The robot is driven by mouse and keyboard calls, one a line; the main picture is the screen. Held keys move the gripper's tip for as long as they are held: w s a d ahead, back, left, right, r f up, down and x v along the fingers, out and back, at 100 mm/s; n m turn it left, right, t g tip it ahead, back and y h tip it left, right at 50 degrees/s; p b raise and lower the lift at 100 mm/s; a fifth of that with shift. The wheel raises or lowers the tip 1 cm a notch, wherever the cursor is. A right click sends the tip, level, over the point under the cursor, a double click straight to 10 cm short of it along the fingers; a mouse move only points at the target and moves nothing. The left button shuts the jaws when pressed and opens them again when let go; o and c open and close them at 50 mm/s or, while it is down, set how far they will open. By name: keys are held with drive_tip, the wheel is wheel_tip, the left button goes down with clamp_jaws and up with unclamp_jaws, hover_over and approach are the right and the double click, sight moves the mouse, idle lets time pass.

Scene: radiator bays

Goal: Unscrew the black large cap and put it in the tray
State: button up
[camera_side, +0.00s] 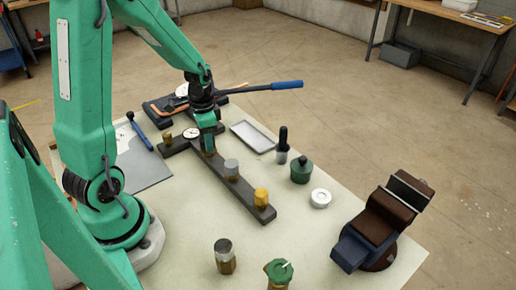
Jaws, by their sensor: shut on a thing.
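My gripper (208,138) points down over a brass fitting (209,153) on the dark manifold bar (246,192). It is shut on a cap at the top of that fitting. The fingers hide most of this cap, so its colour and size are hard to make out; no other black cap shows on the bar. A grey cap (231,167) and a yellow cap (261,195) sit on the bar towards its near right end. The shallow grey tray (253,136) lies flat and empty to the right of my gripper.
A dial gauge (191,132) and a brass fitting (167,137) stand left of my gripper. A blue-handled bar (270,87) lies behind. A dark bottle (283,145), green jar (301,170), white ring (320,198) and vise (380,225) stand right. Two jars are in front.

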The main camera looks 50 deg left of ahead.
drive_tip(key=n, duration=1)
drive_tip(key=shift+n, duration=0.3)
drive_tip(key=o, duration=0.9)
drive_tip(key=shift+o, duration=0.2)
